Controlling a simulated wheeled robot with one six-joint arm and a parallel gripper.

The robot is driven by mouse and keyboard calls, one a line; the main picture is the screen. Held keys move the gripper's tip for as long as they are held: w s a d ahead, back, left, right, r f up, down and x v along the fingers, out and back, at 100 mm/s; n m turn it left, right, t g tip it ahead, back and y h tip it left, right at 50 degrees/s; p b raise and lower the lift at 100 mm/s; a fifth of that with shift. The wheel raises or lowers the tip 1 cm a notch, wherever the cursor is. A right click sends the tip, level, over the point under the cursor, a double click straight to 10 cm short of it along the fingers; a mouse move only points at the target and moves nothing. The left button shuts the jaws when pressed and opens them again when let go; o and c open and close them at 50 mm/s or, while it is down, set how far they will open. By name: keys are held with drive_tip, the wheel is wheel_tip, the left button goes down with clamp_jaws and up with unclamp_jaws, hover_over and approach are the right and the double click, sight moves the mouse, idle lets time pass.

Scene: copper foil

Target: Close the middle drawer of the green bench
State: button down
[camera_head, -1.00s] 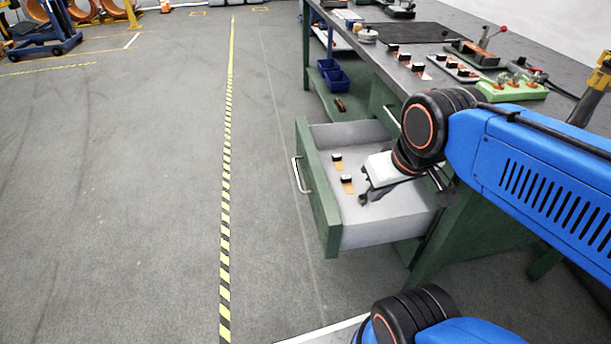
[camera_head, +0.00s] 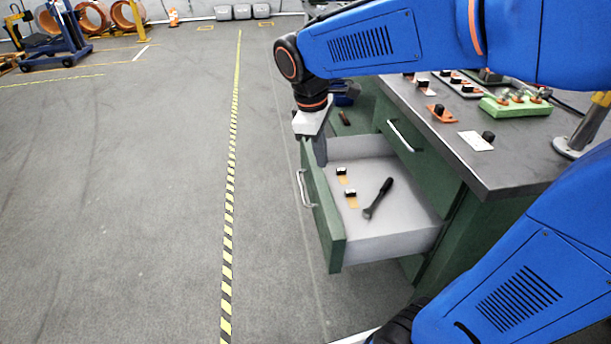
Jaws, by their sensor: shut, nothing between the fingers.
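The green bench (camera_head: 475,225) stands at the right. One of its drawers (camera_head: 333,225) is pulled well out to the left, below a shut drawer (camera_head: 410,150). The open drawer has a green front, a silver bar handle (camera_head: 303,188) and a pale inside. In it lie a black-handled tool (camera_head: 378,198) and two small black pieces on tan tags (camera_head: 342,175) (camera_head: 351,195). My gripper (camera_head: 320,160) is shut and empty, pointing down at the far end of the drawer front. I cannot tell whether it touches the front.
The bench top (camera_head: 510,165) holds a green fixture (camera_head: 515,104), several small black pieces on plates and a yellow post (camera_head: 590,125). My arm hides part of the bench top. The grey floor left of the drawer is clear, with a yellow-black striped line (camera_head: 230,200).

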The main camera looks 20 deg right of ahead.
drive_tip(key=w+a+f+n+g+h, duration=0.1)
drive_tip(key=w+a+f+n, duration=0.15)
drive_tip(key=w+a, duration=0.25)
drive_tip(key=w+a+f+n+h, duration=0.1)
drive_tip(key=w+a+n, duration=0.2)
drive_tip(key=w+a, duration=0.1)
drive_tip(key=x, duration=0.3)
drive_tip(key=d+x, duration=0.1)
drive_tip(key=x, duration=0.3)
drive_tip(key=d+x, duration=0.1)
drive_tip(key=x, duration=0.3)
drive_tip(key=shift+d+r, duration=0.15)
drive_tip(key=shift+r, duration=0.2)
drive_tip(key=shift+d+n, duration=0.25)
drive_tip(key=shift+d, duration=0.45)
drive_tip(key=shift+d, duration=0.1)
drive_tip(key=s+d, duration=0.3)
drive_tip(key=d, duration=2.1)
drive_tip(key=shift+d, duration=0.3)
drive_tip(key=shift+w+a, duration=0.1)
drive_tip(key=shift+a, duration=0.05)
